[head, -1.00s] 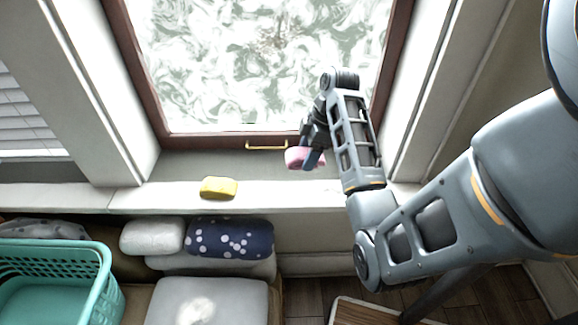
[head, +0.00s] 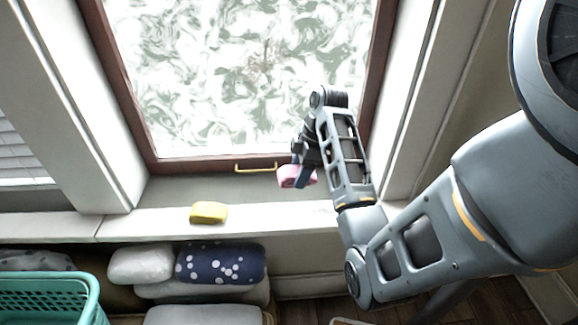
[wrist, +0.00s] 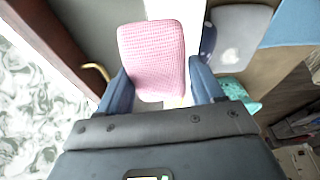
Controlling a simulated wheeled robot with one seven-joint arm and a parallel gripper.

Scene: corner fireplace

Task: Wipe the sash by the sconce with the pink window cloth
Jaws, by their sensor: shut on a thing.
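The pink window cloth (head: 292,177) is a small folded pad in my gripper (head: 304,174), above the window sill at the right. In the wrist view the textured pink cloth (wrist: 153,58) sits between the two blue fingers of my gripper (wrist: 160,88), which are shut on it. The window sash (head: 262,80) has a dark red-brown frame and a pane with white and green swirls. Its brass handle (head: 256,169) is at the bottom rail, just left of the cloth in the head view. No sconce shows in these frames.
A yellow sponge-like block (head: 209,212) lies on the sill (head: 130,228) to the left. Below are a spotted navy cushion (head: 222,263), a white cushion (head: 141,265) and a teal basket (head: 48,296). White window posts (head: 402,110) flank the sash. The sill between block and gripper is clear.

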